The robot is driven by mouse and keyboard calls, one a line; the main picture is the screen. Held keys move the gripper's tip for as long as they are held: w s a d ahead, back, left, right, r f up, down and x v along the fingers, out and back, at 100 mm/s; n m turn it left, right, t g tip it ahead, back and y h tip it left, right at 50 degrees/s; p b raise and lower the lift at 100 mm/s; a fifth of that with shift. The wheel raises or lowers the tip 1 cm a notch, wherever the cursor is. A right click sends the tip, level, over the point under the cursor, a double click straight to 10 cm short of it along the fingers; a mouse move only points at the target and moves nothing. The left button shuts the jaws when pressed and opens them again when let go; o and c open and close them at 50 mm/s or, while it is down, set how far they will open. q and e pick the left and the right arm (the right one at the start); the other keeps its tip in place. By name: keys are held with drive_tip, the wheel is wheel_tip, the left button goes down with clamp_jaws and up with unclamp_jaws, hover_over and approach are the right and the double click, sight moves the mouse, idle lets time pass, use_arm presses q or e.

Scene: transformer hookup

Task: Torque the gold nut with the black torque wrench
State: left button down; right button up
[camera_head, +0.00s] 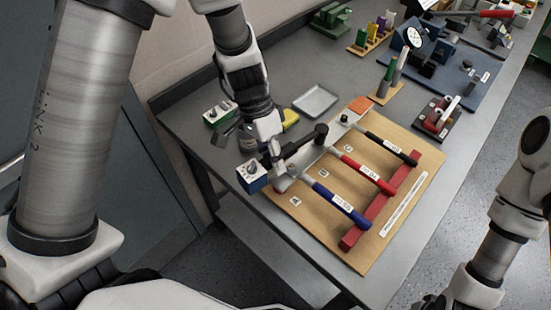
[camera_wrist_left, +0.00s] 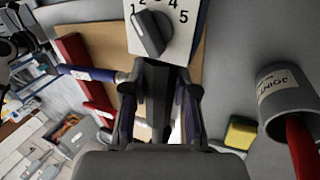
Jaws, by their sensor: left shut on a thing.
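The black torque wrench (camera_head: 390,148) lies on the tan board, its handle end on the red rack. My left gripper (camera_head: 277,165) is low over the board's left end. In the left wrist view the dial face (camera_wrist_left: 184,38) sits right at the fingertips (camera_wrist_left: 158,85); the exact contact is unclear. The gold nut cannot be made out. My right arm is at the right edge of the head view; its gripper is not clearly shown.
Red (camera_head: 368,172) and blue (camera_head: 342,205) wrenches lie beside the black one on the board (camera_head: 405,205) and red rack (camera_head: 350,239). A green dial box (camera_head: 214,117), a grey tray (camera_head: 315,101) and a yellow sponge (camera_wrist_left: 240,132) are near. A grey cup (camera_wrist_left: 288,85) holds something red.

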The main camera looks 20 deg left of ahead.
use_arm(q)
drive_tip(key=shift+w+a+r, duration=0.1)
idle(0.3)
drive_tip(key=shift+w+a+m+p, duration=0.3)
drive_tip(key=shift+a+m+p, duration=0.15)
drive_tip(key=shift+m, duration=0.05)
drive_tip(key=shift+s+d+f+n+b, duration=0.2)
drive_tip(key=shift+s+d+n+b, duration=0.1)
drive_tip(key=shift+d+b, duration=0.15)
drive_tip(key=shift+s+d+r+n, duration=0.2)
drive_tip(key=shift+d+n, duration=0.1)
drive_tip(key=shift+n, duration=0.1)
drive_tip(key=shift+r+p, duration=1.5)
drive_tip(key=shift+r, duration=0.75)
